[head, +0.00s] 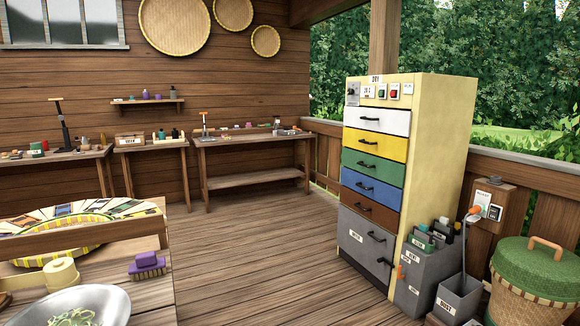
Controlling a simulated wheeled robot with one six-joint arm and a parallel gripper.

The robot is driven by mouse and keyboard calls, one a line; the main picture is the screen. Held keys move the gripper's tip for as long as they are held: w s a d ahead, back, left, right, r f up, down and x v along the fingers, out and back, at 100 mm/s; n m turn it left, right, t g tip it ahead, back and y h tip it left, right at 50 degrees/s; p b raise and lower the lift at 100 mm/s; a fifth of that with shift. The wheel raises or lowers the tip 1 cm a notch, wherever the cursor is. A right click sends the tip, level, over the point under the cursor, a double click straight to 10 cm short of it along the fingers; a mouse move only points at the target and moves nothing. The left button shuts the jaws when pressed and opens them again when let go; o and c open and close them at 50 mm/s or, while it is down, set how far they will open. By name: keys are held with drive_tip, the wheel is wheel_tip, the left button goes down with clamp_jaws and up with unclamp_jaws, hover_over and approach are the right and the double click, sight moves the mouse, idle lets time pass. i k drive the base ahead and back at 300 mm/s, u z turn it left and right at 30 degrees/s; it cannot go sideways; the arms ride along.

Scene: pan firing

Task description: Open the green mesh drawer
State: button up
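The green drawer (380,170) is in the tall cream cabinet (437,140) at the right of the head view. It is the third front from the top, below the white and yellow ones and above the blue one. Its front looks flush with its neighbours, so it appears closed. A dark bar handle (367,164) sits on its front. Any mesh inside is hidden. My gripper is not in view.
Grey bins (428,268) stand on the floor along the cabinet's right side, with a lidded basket (535,280) farther right. A table with a metal bowl (75,308) is at the lower left. The floor (265,255) before the cabinet is clear.

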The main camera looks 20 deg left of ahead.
sight(390, 172)
drive_tip(key=u, duration=0.7)
drive_tip(key=i, duration=5.2)
drive_tip(key=z, duration=3.7)
drive_tip(key=k, duration=1.1)
drive_tip(key=u, duration=1)
